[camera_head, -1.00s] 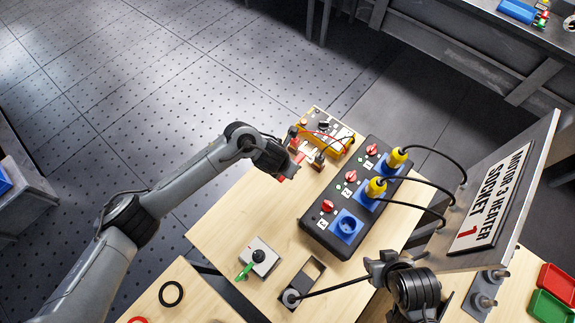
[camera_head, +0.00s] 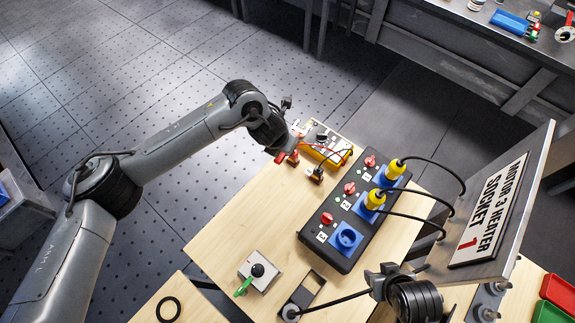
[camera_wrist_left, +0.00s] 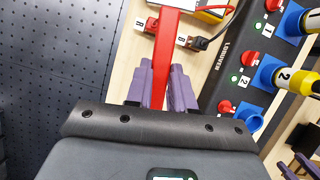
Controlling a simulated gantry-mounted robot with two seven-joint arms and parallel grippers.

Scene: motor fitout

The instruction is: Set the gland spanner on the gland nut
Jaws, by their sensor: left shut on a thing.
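A long flat red bar, which I take for the gland spanner (camera_wrist_left: 164,62), is held between the purple fingers of my left gripper (camera_wrist_left: 162,88). In the head view my left gripper (camera_head: 284,152) is above the far left edge of the wooden bench, beside the yellow box; only a bit of red shows at its tip. The gland nut cannot be made out for sure; a round grey fitting (camera_head: 291,312) sits in a black block at the front, at the end of a cable. My right gripper (camera_head: 380,281) is near that cable, and its fingers are unclear.
A black socket box (camera_head: 330,255) with blue sockets, red knobs and yellow plugs stands mid-bench. A yellow box (camera_head: 331,149) with leads lies behind it. A grey switch box with a green lever (camera_head: 258,272) is at front left. A tilted sign panel (camera_head: 490,205) rises at right.

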